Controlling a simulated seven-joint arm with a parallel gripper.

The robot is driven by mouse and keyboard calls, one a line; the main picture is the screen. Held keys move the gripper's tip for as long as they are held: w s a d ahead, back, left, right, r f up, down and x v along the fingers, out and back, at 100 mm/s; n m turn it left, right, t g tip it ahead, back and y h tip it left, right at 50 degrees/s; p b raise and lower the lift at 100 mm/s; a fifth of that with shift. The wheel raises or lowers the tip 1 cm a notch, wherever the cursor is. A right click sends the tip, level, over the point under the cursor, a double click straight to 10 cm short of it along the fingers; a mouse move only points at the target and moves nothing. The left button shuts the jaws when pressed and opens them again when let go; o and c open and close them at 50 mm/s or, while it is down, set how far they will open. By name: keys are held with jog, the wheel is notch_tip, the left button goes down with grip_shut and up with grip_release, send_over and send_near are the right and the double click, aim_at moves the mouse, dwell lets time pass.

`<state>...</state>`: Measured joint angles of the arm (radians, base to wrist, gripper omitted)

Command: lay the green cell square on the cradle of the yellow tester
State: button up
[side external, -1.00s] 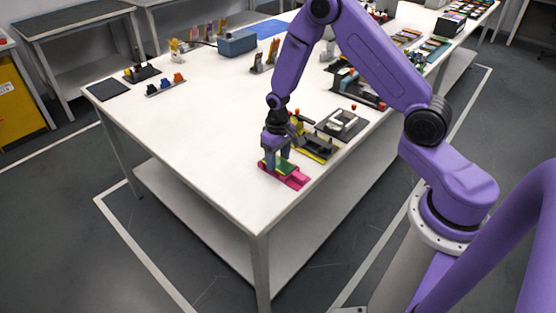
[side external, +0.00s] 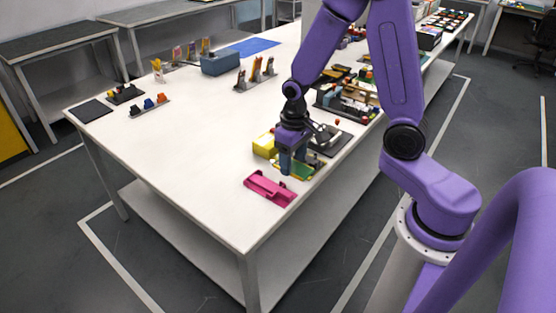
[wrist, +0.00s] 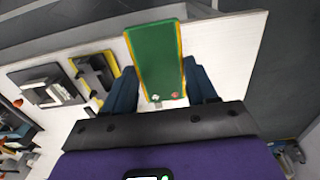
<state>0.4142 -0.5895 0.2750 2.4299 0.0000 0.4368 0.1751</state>
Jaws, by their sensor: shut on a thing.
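The green cell (wrist: 157,60) is a flat green slab with yellow edges. In the wrist view it lies between the two fingers of my gripper (wrist: 163,92), which is shut on it. The yellow tester (wrist: 94,76), dark with a yellow border, shows to the left of the cell, partly behind the left finger. In the side view my gripper (side external: 292,170) hangs over the tester area, with the green cell (side external: 296,164) low between its fingers. The fingers and cell hide much of the tester and its cradle there. I cannot tell whether the cell touches anything.
An empty pink tray (side external: 268,188) lies near the table's front edge, left of my gripper. A yellow block (side external: 265,145) stands behind it. A dark plate with a pale frame (side external: 328,139) lies to the right.

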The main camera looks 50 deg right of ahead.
aim_at(303, 171)
jog(key=s, duration=0.1)
jog(key=s+r, duration=0.1)
jog(key=s, duration=0.1)
jog(key=shift+r, duration=0.2)
jog(key=w+d+f, duration=0.2)
jog(key=w+d, duration=0.3)
jog(key=d, duration=0.3)
jog(key=w+d+f, duration=0.1)
jog(key=w+d, duration=0.4)
jog(key=d, duration=0.3)
jog(key=shift+w+d+f, duration=0.15)
jog(key=shift+w+f, duration=0.1)
jog(key=shift+f, duration=0.15)
jog(key=shift+f, duration=3.65)
